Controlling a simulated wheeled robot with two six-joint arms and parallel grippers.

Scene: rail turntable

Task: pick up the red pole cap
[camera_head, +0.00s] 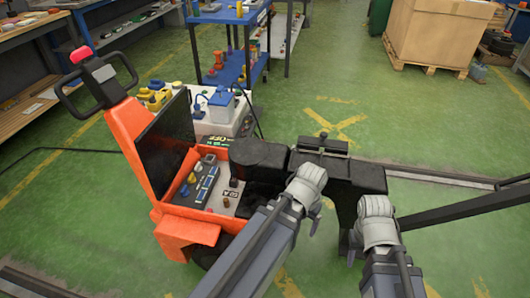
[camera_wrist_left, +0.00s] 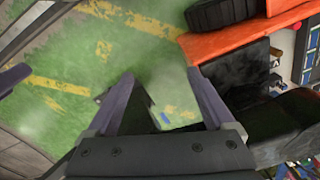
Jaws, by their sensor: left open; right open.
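No red pole cap can be made out for certain. A small reddish-brown piece (camera_head: 225,203) stands in the open compartment of the orange truck (camera_head: 128,132), too small to identify. My arms and black parts hide some of the area right of the compartment.
A battery with a blue top (camera_head: 222,106) stands behind the truck's dark lid (camera_head: 165,132). A blue cart (camera_head: 240,72) stands behind. A large carton (camera_head: 435,30) on a pallet is at back right. Green floor (camera_head: 400,110) is clear between; a rail (camera_head: 440,177) crosses at right.

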